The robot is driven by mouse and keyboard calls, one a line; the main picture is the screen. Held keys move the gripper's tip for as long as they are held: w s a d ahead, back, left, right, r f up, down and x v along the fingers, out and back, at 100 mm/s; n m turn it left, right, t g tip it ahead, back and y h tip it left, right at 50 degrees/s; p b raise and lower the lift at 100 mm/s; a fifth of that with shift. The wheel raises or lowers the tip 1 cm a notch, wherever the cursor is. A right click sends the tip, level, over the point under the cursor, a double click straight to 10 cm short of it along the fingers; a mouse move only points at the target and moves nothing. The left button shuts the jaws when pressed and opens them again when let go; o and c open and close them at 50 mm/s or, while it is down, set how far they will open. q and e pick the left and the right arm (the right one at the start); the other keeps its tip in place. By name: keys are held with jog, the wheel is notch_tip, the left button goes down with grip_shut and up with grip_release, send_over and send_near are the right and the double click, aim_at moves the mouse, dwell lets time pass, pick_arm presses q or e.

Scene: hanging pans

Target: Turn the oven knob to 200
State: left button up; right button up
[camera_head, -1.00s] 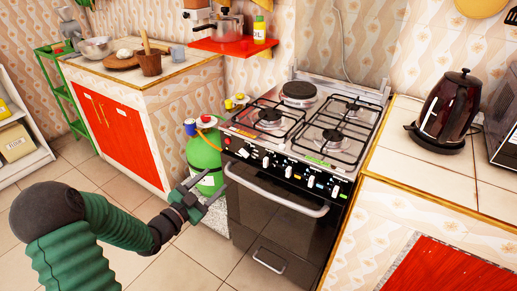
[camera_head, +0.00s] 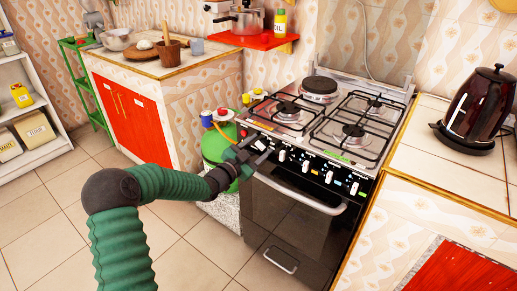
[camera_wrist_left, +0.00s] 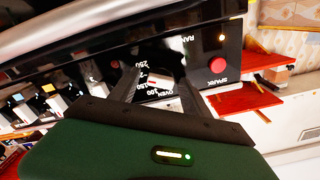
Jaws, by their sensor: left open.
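The oven (camera_head: 300,225) is a black stove with a row of white knobs on its front panel (camera_head: 320,172). My left gripper (camera_head: 262,149) is at the left end of that panel in the head view and covers the oven knob there. In the left wrist view the oven knob (camera_wrist_left: 160,80) shows pale, with printed numbers around it, between the two dark fingers of my left gripper (camera_wrist_left: 158,88). The fingers are open, one on each side. I cannot tell whether they touch the knob, nor exactly where it points. My right gripper is not in view.
A red spark button (camera_wrist_left: 218,65) is beside the knob. The oven's handle bar (camera_head: 298,195) runs below the panel. A green gas cylinder (camera_head: 215,150) stands left of the oven. A kettle (camera_head: 482,110) stands on the right counter. The floor in front is clear.

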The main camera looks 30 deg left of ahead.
pick_arm(q)
grip_shut()
jog(key=shift+r+p, duration=0.15)
jog(key=shift+p, duration=0.25)
jog(key=shift+r+n+p, duration=0.1)
jog(key=shift+n+p, duration=0.9)
jog(key=shift+p, duration=0.2)
jog(key=shift+f+n, duration=0.25)
jog(key=shift+n, duration=0.05)
grip_release()
jog(key=shift+s, duration=0.1)
